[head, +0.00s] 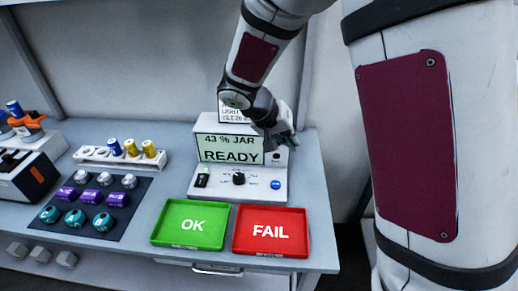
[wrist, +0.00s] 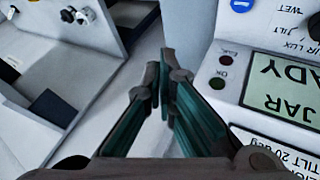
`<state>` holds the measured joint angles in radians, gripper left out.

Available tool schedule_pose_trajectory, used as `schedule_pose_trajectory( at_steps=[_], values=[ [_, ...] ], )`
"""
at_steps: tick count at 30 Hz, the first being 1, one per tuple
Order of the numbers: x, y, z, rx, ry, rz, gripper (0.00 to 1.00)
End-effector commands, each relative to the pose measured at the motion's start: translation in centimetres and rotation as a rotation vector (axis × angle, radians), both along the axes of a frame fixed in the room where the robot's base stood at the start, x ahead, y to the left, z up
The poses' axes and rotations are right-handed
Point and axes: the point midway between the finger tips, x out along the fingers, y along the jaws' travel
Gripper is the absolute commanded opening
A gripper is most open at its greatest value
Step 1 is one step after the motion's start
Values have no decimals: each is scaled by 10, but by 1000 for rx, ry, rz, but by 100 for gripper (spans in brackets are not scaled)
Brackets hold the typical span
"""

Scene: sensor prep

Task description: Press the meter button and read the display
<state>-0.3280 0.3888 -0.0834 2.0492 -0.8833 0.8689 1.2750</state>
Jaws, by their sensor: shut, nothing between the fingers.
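The meter (head: 207,181) is a white console at the back right of the bench. Its display (head: 229,149) reads "43 % JAR" and "READY". In the wrist view my gripper (wrist: 165,62) is shut and empty, fingers together. The display (wrist: 283,88) and the blue button (wrist: 241,5) show upside down at the right there.
A green OK tray (head: 190,243) and a red FAIL tray (head: 271,249) lie in front of the meter. Left are a dark mat (head: 124,219) with several small parts and a white rack (head: 92,155) with cylinders. A black-and-white device (head: 29,185) stands at the far left.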

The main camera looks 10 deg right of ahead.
Motion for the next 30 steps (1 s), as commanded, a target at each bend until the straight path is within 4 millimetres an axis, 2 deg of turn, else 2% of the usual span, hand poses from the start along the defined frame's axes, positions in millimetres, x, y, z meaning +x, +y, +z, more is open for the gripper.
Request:
schedule_pose_trajectory(
  at_steps=[3,10,25,30],
  values=[
    [16,13,-26,-55,-29,9,0],
    [36,28,-61,-100,-85,21,0],
    [40,31,-69,-107,-98,24,0],
    [40,30,-81,-108,-96,24,0]
  ],
)
